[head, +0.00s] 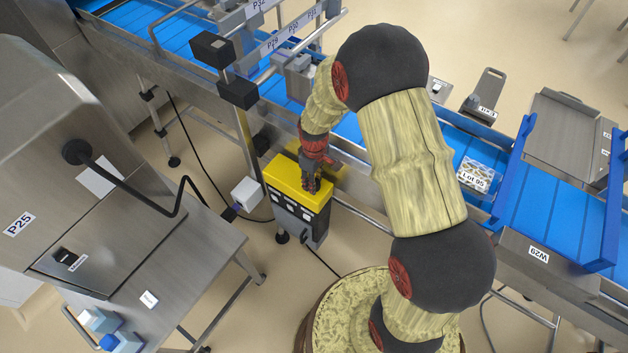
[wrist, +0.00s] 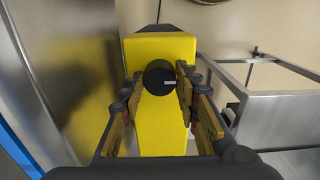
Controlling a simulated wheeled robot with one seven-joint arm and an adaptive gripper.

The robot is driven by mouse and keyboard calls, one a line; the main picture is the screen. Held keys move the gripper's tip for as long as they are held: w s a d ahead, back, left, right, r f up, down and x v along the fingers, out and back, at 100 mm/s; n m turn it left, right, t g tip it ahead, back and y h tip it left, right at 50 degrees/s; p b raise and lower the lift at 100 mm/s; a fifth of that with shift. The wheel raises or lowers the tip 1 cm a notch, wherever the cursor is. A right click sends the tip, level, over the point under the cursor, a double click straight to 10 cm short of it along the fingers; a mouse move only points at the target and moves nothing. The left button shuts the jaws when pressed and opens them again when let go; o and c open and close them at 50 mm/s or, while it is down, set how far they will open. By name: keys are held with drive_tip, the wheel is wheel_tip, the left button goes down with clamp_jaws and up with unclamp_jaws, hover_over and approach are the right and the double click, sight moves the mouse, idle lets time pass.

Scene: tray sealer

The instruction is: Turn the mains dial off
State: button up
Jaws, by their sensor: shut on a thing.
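The mains dial is a round black knob (wrist: 156,77) on the yellow face of a box (wrist: 150,47). A short white mark on the knob sits right of its centre and lies about level in the wrist view. My gripper (wrist: 159,84) has one finger on each side of the knob and is shut on it. In the head view my gripper (head: 311,186) points down onto the yellow top of the box (head: 281,173). The fingers hide the dial there.
A conveyor with a blue belt (head: 350,128) runs behind the box. A steel machine marked P25 (head: 60,170) and a steel table (head: 195,265) stand to the left. A small grey box (head: 246,193) is close beside the yellow-topped box. Black cables cross the floor.

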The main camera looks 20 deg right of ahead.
drive_tip(key=o, duration=1.2)
drive_tip(key=shift+c, duration=0.2)
drive_tip(key=shift+r, duration=0.15)
wheel_tip(320, 180, up, 12)
idle(0.3)
